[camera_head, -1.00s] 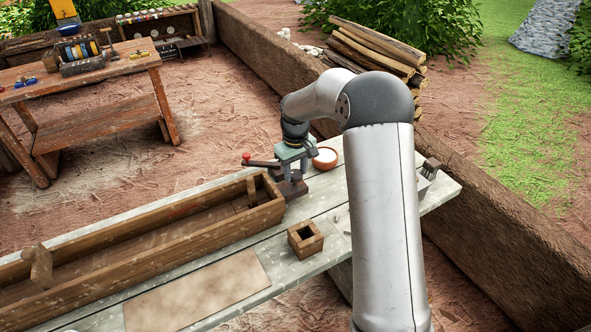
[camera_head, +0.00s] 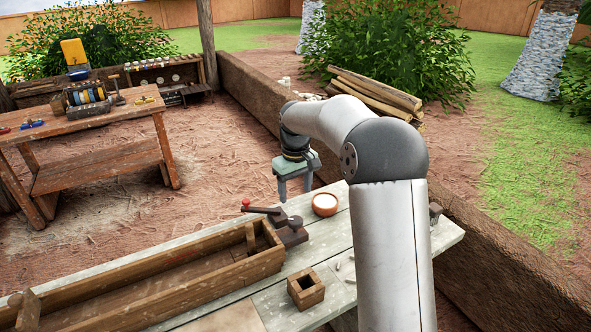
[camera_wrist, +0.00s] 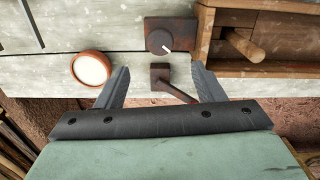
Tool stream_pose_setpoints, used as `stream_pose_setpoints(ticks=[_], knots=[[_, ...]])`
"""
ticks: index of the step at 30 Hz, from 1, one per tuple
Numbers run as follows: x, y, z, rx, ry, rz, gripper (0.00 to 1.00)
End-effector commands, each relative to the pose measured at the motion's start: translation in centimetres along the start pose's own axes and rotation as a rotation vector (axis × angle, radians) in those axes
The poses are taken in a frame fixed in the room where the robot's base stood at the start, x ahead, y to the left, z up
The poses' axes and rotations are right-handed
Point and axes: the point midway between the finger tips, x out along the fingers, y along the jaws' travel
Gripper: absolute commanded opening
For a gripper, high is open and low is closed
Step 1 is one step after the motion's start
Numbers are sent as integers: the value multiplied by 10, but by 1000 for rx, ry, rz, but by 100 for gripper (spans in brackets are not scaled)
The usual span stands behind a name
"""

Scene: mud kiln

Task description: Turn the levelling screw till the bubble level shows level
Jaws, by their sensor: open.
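A dark rusty block with a round knob (camera_wrist: 160,42) marked by a white line sits on the grey bench in the wrist view. A smaller rusty block with a lever (camera_wrist: 178,91) is beside it. In the head view these show as a dark fixture (camera_head: 291,233) with a red-ended lever (camera_head: 262,209). My gripper (camera_head: 295,193) is open and empty, above the fixture and apart from it. In the wrist view its fingers (camera_wrist: 160,70) spread either side of the smaller block. I cannot make out a bubble level in either view.
A long wooden trough (camera_head: 140,280) lies left of the fixture. A clay bowl with white contents (camera_head: 325,204) stands close on the right. A small square wooden box (camera_head: 306,290) is in front. A mud wall (camera_head: 500,250) runs behind the bench.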

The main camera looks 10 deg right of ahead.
Motion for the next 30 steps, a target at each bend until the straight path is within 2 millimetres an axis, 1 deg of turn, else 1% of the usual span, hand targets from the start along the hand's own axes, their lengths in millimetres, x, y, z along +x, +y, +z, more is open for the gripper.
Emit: stream_pose_setpoints(ticks=[1,3,6,9,12,16,25,26,28,29,30], knots=[[-13,0,-1,0,4,2,62],[-29,0,-1,-1,5,3,62],[-48,0,0,-1,2,2,62],[-61,0,-1,-1,1,1,62],[-70,0,0,0,1,1,62],[-74,0,0,0,0,0,62],[-75,0,0,-1,-1,0,62],[-76,-2,2,0,0,2,62],[-78,-9,12,7,-2,9,62],[-79,-14,20,12,-3,13,62],[-81,-21,32,23,-3,19,62]])
